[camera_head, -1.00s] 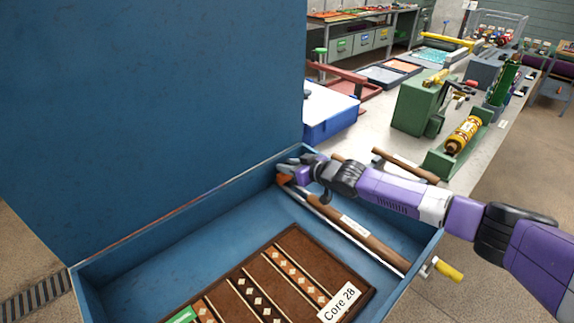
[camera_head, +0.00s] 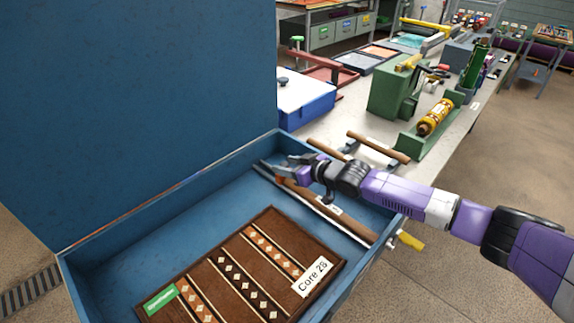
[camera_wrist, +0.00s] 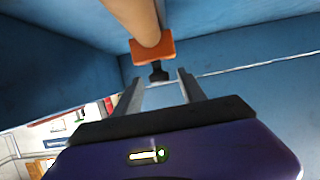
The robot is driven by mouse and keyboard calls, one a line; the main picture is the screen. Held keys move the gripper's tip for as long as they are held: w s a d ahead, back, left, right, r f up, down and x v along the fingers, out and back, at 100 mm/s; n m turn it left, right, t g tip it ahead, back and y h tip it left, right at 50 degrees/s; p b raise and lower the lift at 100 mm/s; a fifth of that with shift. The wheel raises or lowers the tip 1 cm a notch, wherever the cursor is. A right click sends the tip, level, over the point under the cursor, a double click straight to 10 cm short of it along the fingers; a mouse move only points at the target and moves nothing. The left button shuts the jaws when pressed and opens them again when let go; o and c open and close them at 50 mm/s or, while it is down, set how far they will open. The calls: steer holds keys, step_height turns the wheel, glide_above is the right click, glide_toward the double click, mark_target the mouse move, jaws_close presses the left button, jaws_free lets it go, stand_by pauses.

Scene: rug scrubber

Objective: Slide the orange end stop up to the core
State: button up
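The orange end stop (camera_wrist: 153,50) shows in the wrist view as a small orange block with a dark tab below it. It sits at the end of the brown core (camera_wrist: 134,18); the two look to meet, but I cannot tell if a thin gap is left. My gripper (camera_wrist: 160,82) is open, its fingers apart on either side of the dark tab, with nothing clearly clamped. In the head view my gripper (camera_head: 281,166) is low in the blue box, at the far end of the core (camera_head: 352,226), and hides most of the end stop.
The blue box (camera_head: 165,203) has a tall raised lid (camera_head: 140,90). A patterned brown rug sample (camera_head: 208,262) labelled "Core 28" lies on its floor. A yellow-handled crank (camera_head: 411,240) sticks out at the right. More brown rods (camera_head: 378,147) lie on the bench behind.

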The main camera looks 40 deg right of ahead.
steer(key=shift+b+v, duration=0.55)
steer(key=shift+v, duration=3.35)
